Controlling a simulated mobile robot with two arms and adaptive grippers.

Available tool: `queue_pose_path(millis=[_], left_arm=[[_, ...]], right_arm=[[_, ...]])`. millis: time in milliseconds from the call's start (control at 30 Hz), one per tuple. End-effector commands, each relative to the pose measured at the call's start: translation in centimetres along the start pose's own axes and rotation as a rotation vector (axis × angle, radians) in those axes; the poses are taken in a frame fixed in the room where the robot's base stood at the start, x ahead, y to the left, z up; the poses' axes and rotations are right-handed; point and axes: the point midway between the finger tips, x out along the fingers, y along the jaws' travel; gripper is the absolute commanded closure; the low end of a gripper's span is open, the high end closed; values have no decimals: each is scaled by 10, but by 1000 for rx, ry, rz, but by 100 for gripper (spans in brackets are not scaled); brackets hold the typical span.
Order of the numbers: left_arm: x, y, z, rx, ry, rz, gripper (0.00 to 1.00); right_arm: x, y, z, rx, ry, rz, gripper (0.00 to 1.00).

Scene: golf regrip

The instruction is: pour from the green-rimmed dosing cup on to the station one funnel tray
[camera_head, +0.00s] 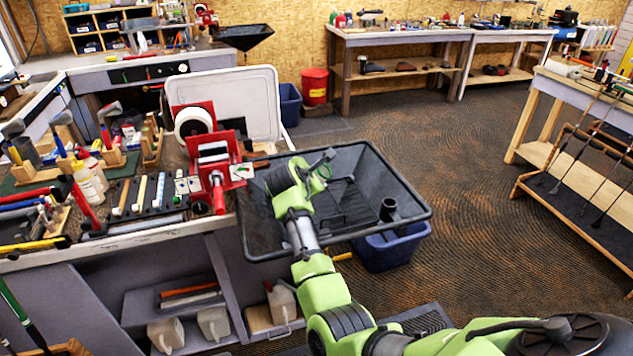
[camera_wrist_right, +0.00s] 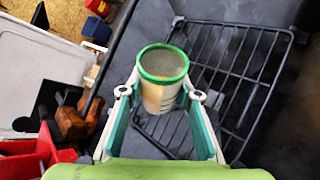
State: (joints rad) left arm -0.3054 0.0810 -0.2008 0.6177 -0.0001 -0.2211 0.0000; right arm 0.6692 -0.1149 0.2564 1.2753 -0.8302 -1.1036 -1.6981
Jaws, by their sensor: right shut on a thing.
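My right arm reaches over the black funnel tray (camera_head: 412,205) beside the workbench. My right gripper (camera_wrist_right: 160,100) is shut on the dosing cup (camera_wrist_right: 160,97), a pale translucent cup with a green rim, held between its two fingers. In the wrist view the cup's mouth shows and the inside looks greyish; how much it holds is unclear. In the head view the gripper (camera_head: 318,172) is over the tray's upper part, and the cup is mostly hidden. The tray has a dark wire rack (camera_wrist_right: 235,75) in it. My left gripper is not in view.
A red clamp stand (camera_head: 217,160) and several tools crowd the bench left of the tray. A white lid or board (camera_head: 232,100) leans behind it. A blue bin (camera_head: 395,250) is below. Carpet to the right is clear.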

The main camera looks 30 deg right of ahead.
Motion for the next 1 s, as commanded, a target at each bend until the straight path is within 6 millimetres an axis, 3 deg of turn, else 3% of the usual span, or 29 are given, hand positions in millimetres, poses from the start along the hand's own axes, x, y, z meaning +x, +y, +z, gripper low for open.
queue_pose_path(millis=[367, 600, 1000], left_arm=[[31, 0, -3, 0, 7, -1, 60], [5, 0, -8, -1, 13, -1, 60], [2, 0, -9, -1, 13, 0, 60]], right_arm=[[9, -7, -12, 102, 55, 43, 91], [6, -2, -10, 246, 134, 102, 91], [6, -2, -13, 274, 151, 115, 91]])
